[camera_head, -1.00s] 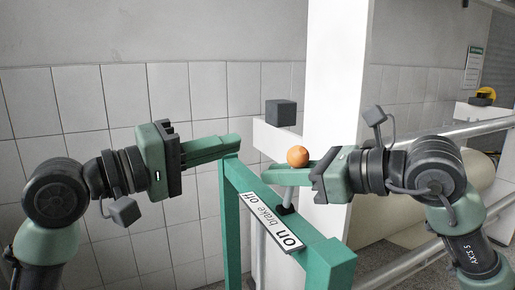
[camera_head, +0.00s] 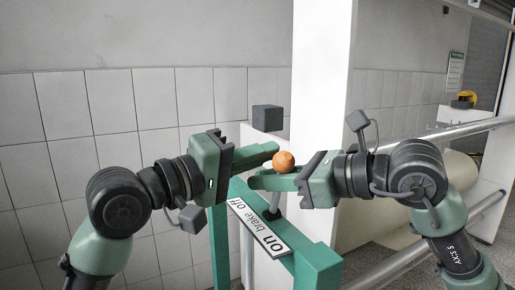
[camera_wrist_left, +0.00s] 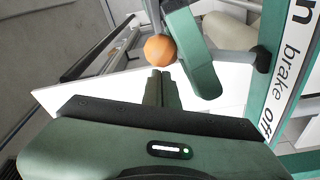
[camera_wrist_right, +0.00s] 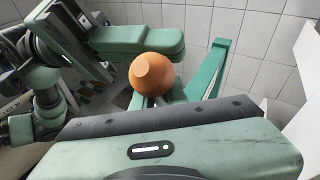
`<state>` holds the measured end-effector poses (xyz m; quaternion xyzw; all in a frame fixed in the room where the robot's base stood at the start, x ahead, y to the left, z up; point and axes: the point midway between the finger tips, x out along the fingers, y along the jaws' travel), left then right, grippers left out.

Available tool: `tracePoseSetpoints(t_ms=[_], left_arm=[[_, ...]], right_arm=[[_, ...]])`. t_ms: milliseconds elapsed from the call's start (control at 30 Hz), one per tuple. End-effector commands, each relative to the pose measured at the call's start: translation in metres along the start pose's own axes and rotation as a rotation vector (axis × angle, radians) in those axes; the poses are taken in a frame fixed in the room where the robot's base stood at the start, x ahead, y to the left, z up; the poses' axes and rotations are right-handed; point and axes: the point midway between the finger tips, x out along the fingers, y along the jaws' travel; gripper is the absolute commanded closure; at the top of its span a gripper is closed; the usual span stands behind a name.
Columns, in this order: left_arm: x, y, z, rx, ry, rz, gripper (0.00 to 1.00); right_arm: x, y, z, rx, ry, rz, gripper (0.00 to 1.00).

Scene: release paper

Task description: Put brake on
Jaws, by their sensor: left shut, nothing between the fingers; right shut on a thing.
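The brake lever has an orange ball knob (camera_head: 284,161) on a grey stem (camera_head: 278,200) that rises from a green frame (camera_head: 313,260). A white label (camera_head: 257,229) on the frame reads "on brake off", with "on" at the near end. My right gripper (camera_head: 255,180) is shut on the lever just under the knob; its fingers hide the upper stem. My left gripper (camera_head: 272,151) is shut and empty, its tips right beside the knob. In the left wrist view the knob (camera_wrist_left: 160,49) sits just past those tips; I cannot tell whether they touch.
A dark grey cube (camera_head: 267,118) stands on a white block behind the lever. A white pillar (camera_head: 320,110) rises behind the right gripper. Metal rails (camera_head: 450,130) run at the right. A tiled wall (camera_head: 60,120) closes the back left.

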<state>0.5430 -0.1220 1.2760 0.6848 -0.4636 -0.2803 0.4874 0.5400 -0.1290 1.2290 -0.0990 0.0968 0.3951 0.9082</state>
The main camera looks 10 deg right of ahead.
Motion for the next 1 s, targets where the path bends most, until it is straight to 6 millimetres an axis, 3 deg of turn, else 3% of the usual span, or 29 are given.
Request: tracePoseSetpoints(t_ms=[33, 267, 433, 667, 700, 733, 1000], left_arm=[[0.000, 0.001, 0.000, 0.000, 0.000, -0.001, 1.00], [0.000, 0.001, 0.001, 0.003, 0.000, 0.000, 1.00], [-0.004, 0.002, 0.015, 0.057, -0.002, 0.010, 1.00], [-0.003, 0.003, 0.018, 0.059, -0.009, 0.011, 1.00], [-0.003, 0.003, 0.019, 0.059, -0.011, 0.011, 1.00], [-0.003, 0.003, 0.019, 0.059, -0.012, 0.011, 1.00], [-0.003, 0.003, 0.019, 0.059, -0.012, 0.012, 1.00]], right_arm=[[-0.004, 0.002, 0.008, -0.004, -0.019, 0.002, 1.00], [-0.004, 0.002, 0.008, -0.004, -0.019, 0.002, 1.00], [-0.004, 0.002, 0.008, -0.004, -0.019, 0.002, 1.00], [-0.003, 0.000, 0.008, -0.002, -0.019, -0.001, 1.00], [-0.003, 0.000, 0.008, -0.002, -0.019, -0.002, 0.75], [-0.003, 0.000, 0.008, -0.002, -0.019, -0.002, 0.67], [-0.003, 0.000, 0.007, -0.002, -0.017, -0.002, 0.66]])
